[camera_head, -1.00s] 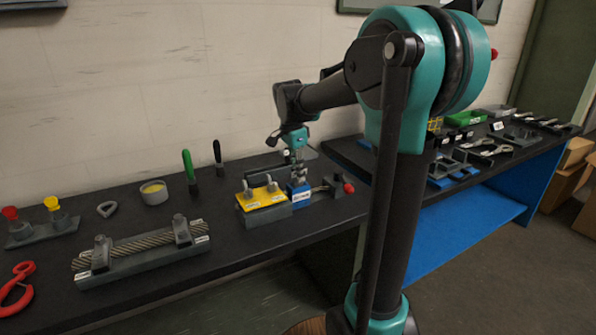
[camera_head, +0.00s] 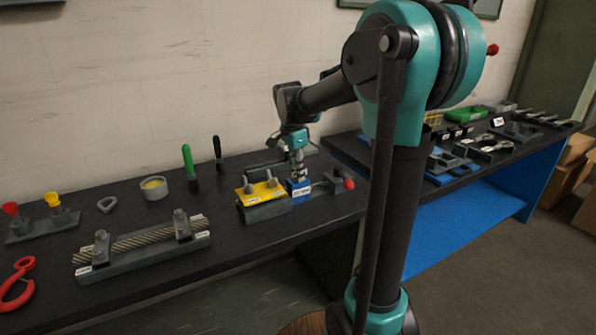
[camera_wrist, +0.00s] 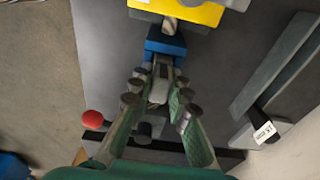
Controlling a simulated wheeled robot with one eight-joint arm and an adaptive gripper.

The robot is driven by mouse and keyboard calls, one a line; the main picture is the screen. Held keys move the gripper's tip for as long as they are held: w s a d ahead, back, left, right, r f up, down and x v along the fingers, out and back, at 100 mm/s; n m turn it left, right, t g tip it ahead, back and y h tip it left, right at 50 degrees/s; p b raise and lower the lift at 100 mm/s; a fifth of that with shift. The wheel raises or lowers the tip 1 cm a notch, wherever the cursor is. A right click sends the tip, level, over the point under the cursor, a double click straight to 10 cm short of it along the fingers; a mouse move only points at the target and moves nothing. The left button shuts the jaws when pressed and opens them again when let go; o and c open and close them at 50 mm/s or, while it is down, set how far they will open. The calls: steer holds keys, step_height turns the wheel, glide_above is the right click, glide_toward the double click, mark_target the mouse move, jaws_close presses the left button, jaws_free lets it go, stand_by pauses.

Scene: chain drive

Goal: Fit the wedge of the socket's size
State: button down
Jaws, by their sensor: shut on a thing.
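My gripper (camera_wrist: 162,72) points down at the blue socket block (camera_wrist: 165,43), which also shows in the head view (camera_head: 299,188) beside the yellow-topped fixture (camera_head: 262,191). Its fingers are closed on a small grey piece, seemingly the wedge (camera_wrist: 158,91), mostly hidden between them. The fingertips are at the near edge of the blue block in the wrist view. I cannot tell whether the wedge is inside the socket or only above it. In the head view my gripper (camera_head: 298,173) is just over the blue block.
A red-knobbed clamp (camera_head: 343,182) stands right of the blue block. A rope fixture (camera_head: 143,246), a round tin (camera_head: 154,188) and green-handled (camera_head: 189,165) and black-handled tools (camera_head: 218,152) stand to the left. A long dark bar (camera_wrist: 277,68) lies right in the wrist view.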

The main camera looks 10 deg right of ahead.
steer(key=c, duration=1.4)
jaws_free()
steer(key=shift+o, duration=0.2)
